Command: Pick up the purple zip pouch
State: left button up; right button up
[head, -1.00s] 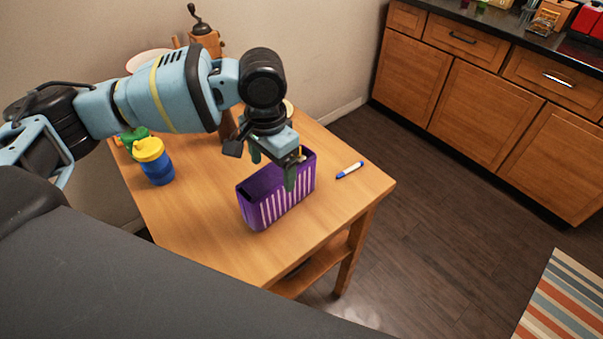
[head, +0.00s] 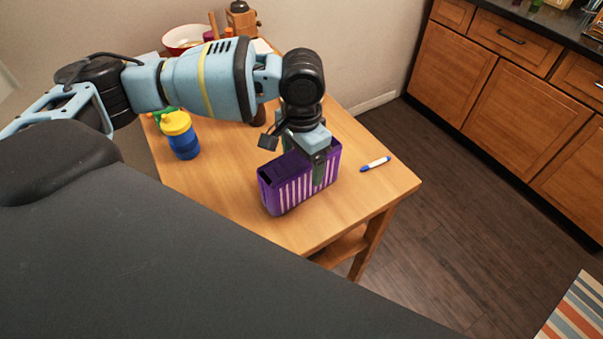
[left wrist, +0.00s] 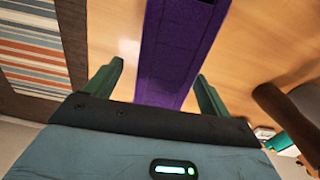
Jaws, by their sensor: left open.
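The purple zip pouch (head: 285,190), with pale vertical stripes on its near side, stands upright on the wooden table (head: 225,215). My left gripper (head: 308,163) is open and low over the pouch's right part, pointing down. One green finger is in front of the striped side; the far finger is hidden in the head view. In the left wrist view, the purple pouch (left wrist: 178,50) runs between the two spread fingers of the gripper (left wrist: 158,78), with a gap visible on the left. I cannot tell whether the right finger touches it. My right gripper is not in view.
A blue-and-white pen (head: 375,164) lies right of the pouch near the table edge. A blue bottle with a yellow lid (head: 180,137) stands left. A red-and-white bowl (head: 184,38) and a grinder (head: 241,20) are at the back. Bare tabletop lies left of the pouch.

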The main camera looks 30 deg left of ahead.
pick_arm(q)
jog(key=f, duration=0.4)
jog(key=shift+w+a+f, duration=0.1)
jog(key=shift+w+a, duration=0.1)
jog(key=c, duration=1.1)
jog(key=shift+r, duration=1.5)
jog(key=s+d+r, duration=0.2)
jog(key=s+d, duration=0.6)
jog(key=d, duration=0.5)
jog(key=shift+s+d+p, duration=0.15)
jog(key=shift+d+p, duration=0.2)
